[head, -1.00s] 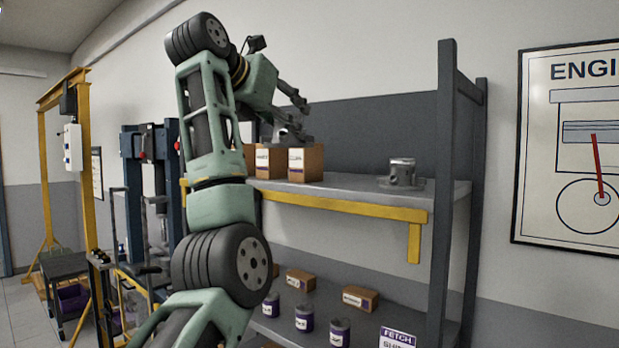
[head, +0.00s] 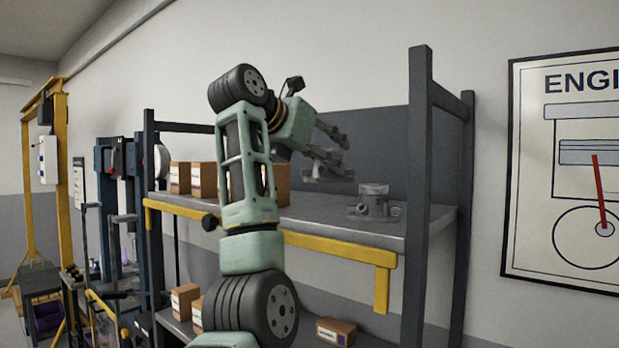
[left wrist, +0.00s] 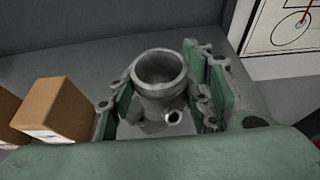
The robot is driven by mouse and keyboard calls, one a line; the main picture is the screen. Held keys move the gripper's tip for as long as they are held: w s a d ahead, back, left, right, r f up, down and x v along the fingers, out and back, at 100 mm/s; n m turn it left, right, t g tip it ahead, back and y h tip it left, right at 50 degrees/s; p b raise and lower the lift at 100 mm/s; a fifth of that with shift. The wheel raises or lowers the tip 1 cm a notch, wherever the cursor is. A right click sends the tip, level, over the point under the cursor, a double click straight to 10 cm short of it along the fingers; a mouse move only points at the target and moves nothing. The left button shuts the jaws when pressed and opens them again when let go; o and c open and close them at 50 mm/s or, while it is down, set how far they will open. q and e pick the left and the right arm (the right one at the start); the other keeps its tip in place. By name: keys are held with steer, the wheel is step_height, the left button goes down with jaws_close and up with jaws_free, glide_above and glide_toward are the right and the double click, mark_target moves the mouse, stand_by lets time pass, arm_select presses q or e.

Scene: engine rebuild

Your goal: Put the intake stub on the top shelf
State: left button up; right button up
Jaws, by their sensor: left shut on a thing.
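The intake stub (left wrist: 160,72) is a grey tubular part with a wide round mouth and a small side port. In the left wrist view it sits between the green fingers of my left gripper, which is shut on it. In the head view my left gripper (head: 329,150) is above the top shelf (head: 335,222), with the stub too small and grey to separate clearly from the fingers. My right gripper is not in view.
A grey cylindrical part on a flat base (head: 373,200) stands on the top shelf just right of my gripper. Several cardboard boxes (head: 204,181) stand to the left. A dark upright post (head: 419,180) bounds the shelf's right end. Bare shelf lies around the grey part.

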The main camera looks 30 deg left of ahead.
mark_target(319, 163)
arm_select(q)
steer(key=w+a+f, duration=0.1)
steer(key=w+a+f+p, duration=0.1)
steer(key=w+a, duration=0.1)
steer(key=shift+f, duration=0.15)
steer(key=shift+w+a+f+p, duration=0.3)
steer(key=shift+w+a+f, duration=0.2)
steer(key=shift+w+f, duration=0.15)
steer(key=shift+s+d+f+p, duration=0.1)
steer(key=shift+s+f+p, duration=0.25)
steer(key=shift+f, duration=0.3)
step_height(319, 163, down, 2)
steer(key=shift+f+p, duration=0.25)
steer(key=shift+p, duration=0.05)
steer(key=shift+s, duration=0.1)
steer(key=o, duration=1)
steer(key=shift+f, duration=0.1)
steer(key=o, duration=0.4)
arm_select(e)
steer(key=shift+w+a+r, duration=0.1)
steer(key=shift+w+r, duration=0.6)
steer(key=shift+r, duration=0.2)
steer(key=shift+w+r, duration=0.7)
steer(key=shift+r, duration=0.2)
